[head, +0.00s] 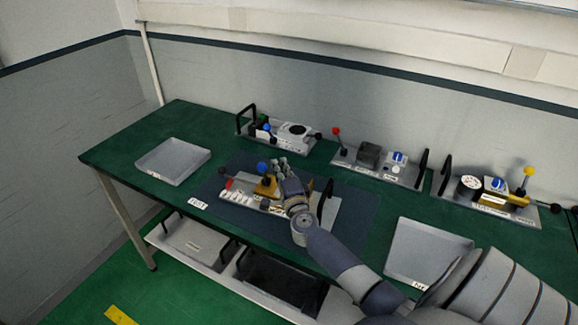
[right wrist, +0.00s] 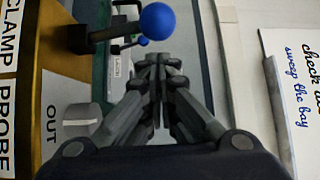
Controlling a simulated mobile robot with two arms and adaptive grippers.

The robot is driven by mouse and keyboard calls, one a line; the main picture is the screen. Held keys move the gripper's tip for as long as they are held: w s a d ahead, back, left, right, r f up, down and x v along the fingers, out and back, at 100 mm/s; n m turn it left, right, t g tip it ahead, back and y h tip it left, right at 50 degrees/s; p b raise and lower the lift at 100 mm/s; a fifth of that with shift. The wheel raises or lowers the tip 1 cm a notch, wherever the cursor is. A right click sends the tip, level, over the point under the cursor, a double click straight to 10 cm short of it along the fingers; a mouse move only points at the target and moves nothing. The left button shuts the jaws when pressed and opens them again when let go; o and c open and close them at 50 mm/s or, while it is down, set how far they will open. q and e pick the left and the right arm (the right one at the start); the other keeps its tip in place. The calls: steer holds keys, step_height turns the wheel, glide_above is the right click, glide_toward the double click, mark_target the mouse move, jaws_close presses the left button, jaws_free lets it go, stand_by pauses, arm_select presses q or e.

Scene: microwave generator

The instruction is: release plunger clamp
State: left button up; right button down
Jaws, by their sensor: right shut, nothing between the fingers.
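A fixture plate (head: 326,215) lies on the dark mat in the middle of the bench. It carries a yellow block (head: 266,187) with a blue ball knob (head: 263,168) and a red-tipped part at its left. In the right wrist view the yellow block (right wrist: 52,70) reads "CLAMP PROBE", and the blue ball (right wrist: 158,20) sits on a dark rod. A grey knob (right wrist: 82,118) is beside the word "OUT". My right gripper (head: 279,163) is beside the blue ball, to its right; its fingertips (right wrist: 155,62) are together and empty, apart from the ball. My left gripper is out of view.
An empty tray (head: 172,162) is at the left and another (head: 428,250) at the right. Several other fixtures, such as one with a red ball lever (head: 336,131), stand along the back. Black handles (head: 325,200) rise from the plates.

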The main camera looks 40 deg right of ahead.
steer(key=shift+a+r, duration=0.1)
steer(key=shift+a, duration=0.5)
steer(key=shift+f, duration=0.2)
steer(key=b, duration=0.2)
steer(key=n+t+b, duration=0.1)
steer(key=b, duration=0.1)
steer(key=shift+s+a+f, duration=0.25)
steer(key=shift+a+f, duration=0.1)
steer(key=shift+a, duration=0.05)
steer(key=shift+s+a+r+n+t+b, duration=0.1)
steer(key=shift+a+r+n+t+b, duration=0.15)
steer(key=shift+b, duration=0.65)
